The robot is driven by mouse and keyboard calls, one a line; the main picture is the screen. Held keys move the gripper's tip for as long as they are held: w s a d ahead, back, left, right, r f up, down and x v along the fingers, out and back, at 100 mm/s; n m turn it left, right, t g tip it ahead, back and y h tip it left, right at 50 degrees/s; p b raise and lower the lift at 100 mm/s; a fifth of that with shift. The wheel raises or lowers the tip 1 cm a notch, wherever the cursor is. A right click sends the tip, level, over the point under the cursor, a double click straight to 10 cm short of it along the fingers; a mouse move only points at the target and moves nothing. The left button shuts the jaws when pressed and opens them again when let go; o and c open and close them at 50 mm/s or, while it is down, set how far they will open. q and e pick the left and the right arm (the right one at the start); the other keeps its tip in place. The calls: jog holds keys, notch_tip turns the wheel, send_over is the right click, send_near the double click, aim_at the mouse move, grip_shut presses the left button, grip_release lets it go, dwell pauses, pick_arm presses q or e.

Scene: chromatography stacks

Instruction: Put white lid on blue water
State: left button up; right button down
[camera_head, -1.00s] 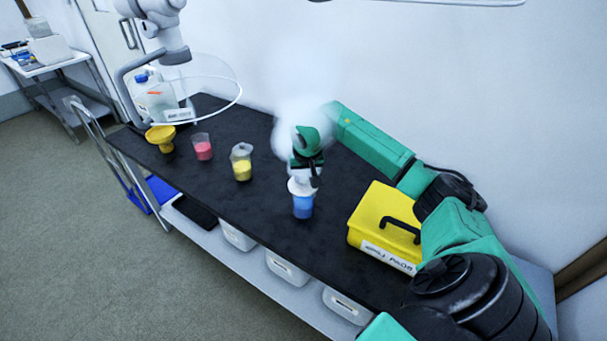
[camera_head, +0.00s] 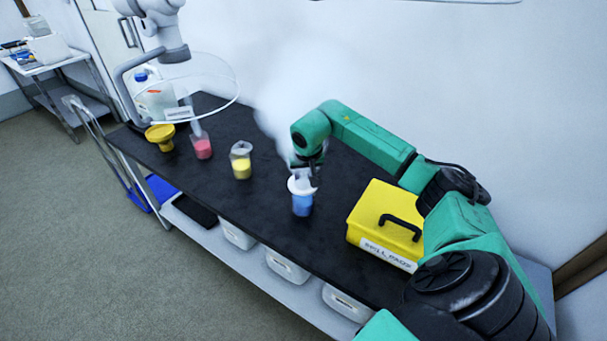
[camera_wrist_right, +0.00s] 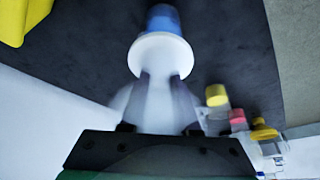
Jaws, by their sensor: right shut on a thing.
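The beaker of blue water (camera_head: 302,206) stands upright on the black bench top. The white lid (camera_head: 301,186) is at the beaker's rim; I cannot tell if it rests fully on it. My right gripper (camera_head: 306,172) is above the beaker, shut on the lid. In the right wrist view, the fingers (camera_wrist_right: 160,88) reach the near edge of the round white lid (camera_wrist_right: 160,56), and the blue water (camera_wrist_right: 164,20) shows just beyond it. The lid hides the beaker's mouth. My left gripper is not in view.
A yellow beaker (camera_head: 241,165), a pink beaker (camera_head: 203,149) and a yellow funnel-like container (camera_head: 160,135) stand to the left. A yellow spill pads box (camera_head: 372,222) is close on the right. White vapour (camera_head: 285,105) hangs behind the gripper. The front bench top (camera_head: 255,215) is clear.

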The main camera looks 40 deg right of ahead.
jog(key=shift+f+b, duration=0.3)
jog(key=shift+f, duration=0.3)
jog(key=shift+f+b, duration=0.3)
jog(key=shift+f, duration=0.15)
jog(key=shift+c, duration=0.8)
grip_release()
jog(key=shift+r, duration=0.15)
